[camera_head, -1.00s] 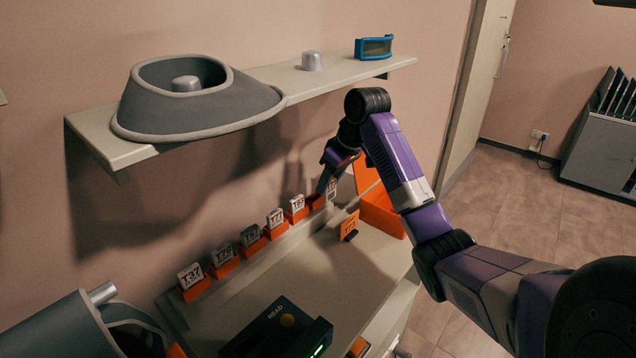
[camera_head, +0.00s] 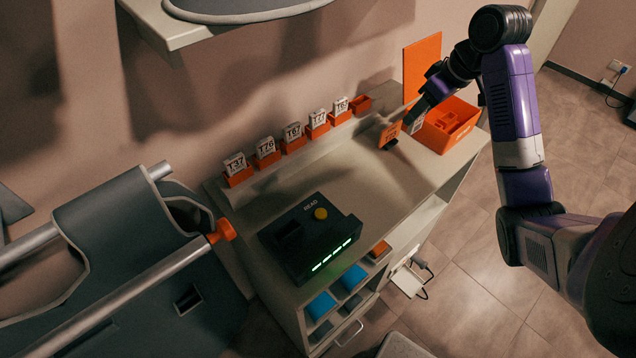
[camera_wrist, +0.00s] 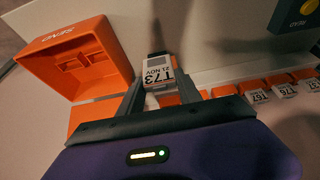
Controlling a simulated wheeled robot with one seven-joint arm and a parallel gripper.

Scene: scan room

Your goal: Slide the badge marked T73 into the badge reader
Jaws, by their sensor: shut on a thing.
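My gripper (camera_wrist: 161,88) is shut on the badge marked T73 (camera_wrist: 165,70), a white card with dark print whose lettering is upside down in the wrist view. The badge reader (camera_head: 285,248) is a black box at the counter's near end, with the word READ, a yellow button and a row of green lights. A corner of the reader also shows in the wrist view (camera_wrist: 290,15).
Several badges, such as T37 (camera_head: 235,164), stand in orange holders along the wall. One holder (camera_head: 361,104) is empty.

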